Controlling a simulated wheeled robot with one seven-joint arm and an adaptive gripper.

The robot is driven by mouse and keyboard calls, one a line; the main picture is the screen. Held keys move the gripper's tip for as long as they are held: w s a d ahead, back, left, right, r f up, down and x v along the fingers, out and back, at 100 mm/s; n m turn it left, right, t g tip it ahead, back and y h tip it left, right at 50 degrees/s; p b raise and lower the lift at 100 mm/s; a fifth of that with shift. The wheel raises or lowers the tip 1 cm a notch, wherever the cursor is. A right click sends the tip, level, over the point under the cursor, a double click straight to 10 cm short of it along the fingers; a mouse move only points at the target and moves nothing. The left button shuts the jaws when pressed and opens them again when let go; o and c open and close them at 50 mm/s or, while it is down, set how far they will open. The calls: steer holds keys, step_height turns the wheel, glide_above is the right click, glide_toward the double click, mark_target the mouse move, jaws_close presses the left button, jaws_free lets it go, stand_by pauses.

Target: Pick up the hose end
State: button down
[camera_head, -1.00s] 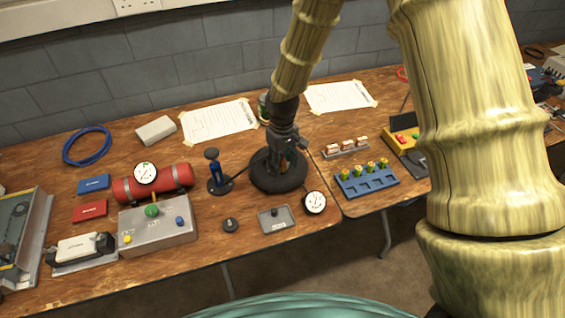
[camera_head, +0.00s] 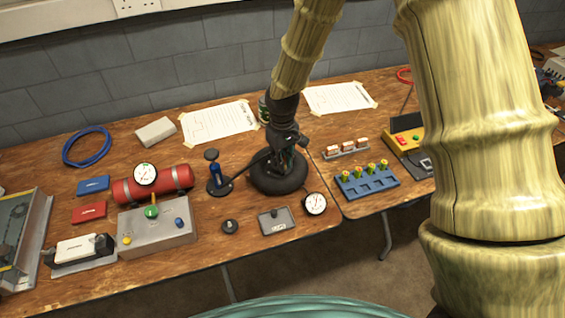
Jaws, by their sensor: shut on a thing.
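My gripper (camera_head: 284,158) points down over the black tyre (camera_head: 279,187), which lies flat on the wooden workbench. The jaws are shut on the hose end, which is mostly hidden by the dark fingers. The black hose (camera_head: 250,163) runs from the gripper down left to the foot of the blue hand pump (camera_head: 214,174). The pump stands upright on a round black base, left of the tyre. I cannot tell whether the hose end touches the tyre.
A red cylinder with a gauge (camera_head: 152,184) and a grey button box (camera_head: 158,228) stand left. A small tray (camera_head: 277,221) and a round gauge (camera_head: 316,204) lie in front of the tyre. A blue rack (camera_head: 367,183) is right. Bare wood shows behind the pump.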

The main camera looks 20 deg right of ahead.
steer(key=shift+r, duration=0.8)
steer(key=s+d+r+b, duration=0.1)
steer(key=s, duration=0.7)
steer(key=s+d+r+b, duration=0.1)
steer(key=s+b, duration=0.1)
steer(key=s, duration=0.6)
steer(key=shift+d, duration=0.35)
steer(key=shift+w+r, duration=0.1)
